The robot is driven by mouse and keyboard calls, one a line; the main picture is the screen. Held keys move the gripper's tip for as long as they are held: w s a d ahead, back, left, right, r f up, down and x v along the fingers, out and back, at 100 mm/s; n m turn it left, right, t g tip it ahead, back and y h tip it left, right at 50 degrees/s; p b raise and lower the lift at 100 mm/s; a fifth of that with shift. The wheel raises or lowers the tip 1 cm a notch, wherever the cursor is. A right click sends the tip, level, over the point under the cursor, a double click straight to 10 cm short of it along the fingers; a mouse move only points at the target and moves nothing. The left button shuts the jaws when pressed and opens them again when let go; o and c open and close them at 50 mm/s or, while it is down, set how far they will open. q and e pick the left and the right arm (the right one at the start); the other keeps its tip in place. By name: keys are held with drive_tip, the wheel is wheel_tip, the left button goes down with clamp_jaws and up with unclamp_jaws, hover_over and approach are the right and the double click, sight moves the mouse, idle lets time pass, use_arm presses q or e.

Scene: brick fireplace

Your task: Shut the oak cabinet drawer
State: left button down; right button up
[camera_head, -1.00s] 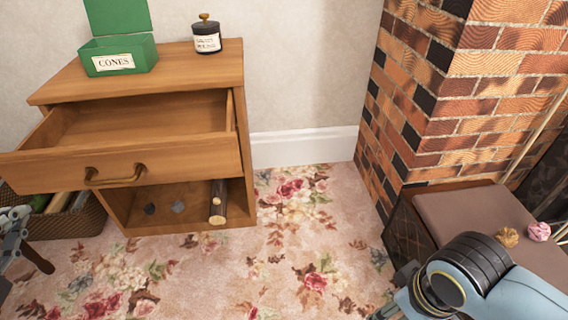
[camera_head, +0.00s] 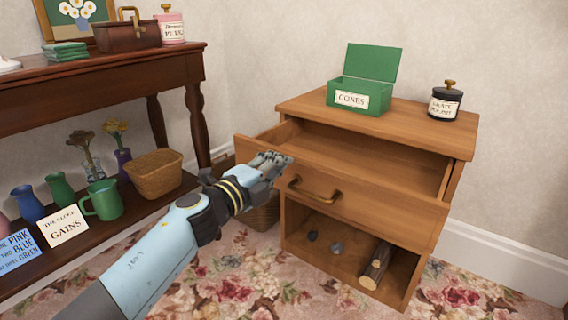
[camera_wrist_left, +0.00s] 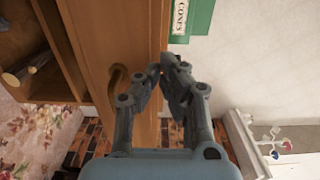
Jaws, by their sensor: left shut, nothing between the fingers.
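The oak cabinet (camera_head: 455,140) stands against the wall in the head view. Its drawer (camera_head: 395,200) is pulled out and its inside shows empty where visible. A brass handle (camera_head: 315,191) sits on the drawer front. My left gripper (camera_head: 280,160) is shut and empty, at the left part of the drawer front, left of the handle. In the left wrist view the shut fingers (camera_wrist_left: 162,72) are over the drawer front (camera_wrist_left: 140,45), beside the handle (camera_wrist_left: 116,85). I cannot tell whether they touch the wood. My right gripper is out of view.
A green box (camera_head: 360,95) with its lid up and a dark jar (camera_head: 445,101) stand on the cabinet top. The open shelf below holds a log (camera_head: 375,265) and dark lumps. A dark wood table (camera_head: 100,75) with several items stands at left. Flowered carpet (camera_head: 230,270) lies in front.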

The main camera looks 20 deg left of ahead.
use_arm(q)
drive_tip(key=shift+x, duration=0.85)
drive_tip(key=shift+w, duration=0.15)
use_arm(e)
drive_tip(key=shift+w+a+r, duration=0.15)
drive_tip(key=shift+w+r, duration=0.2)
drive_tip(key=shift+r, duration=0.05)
use_arm(q)
drive_tip(key=shift+w, duration=0.1)
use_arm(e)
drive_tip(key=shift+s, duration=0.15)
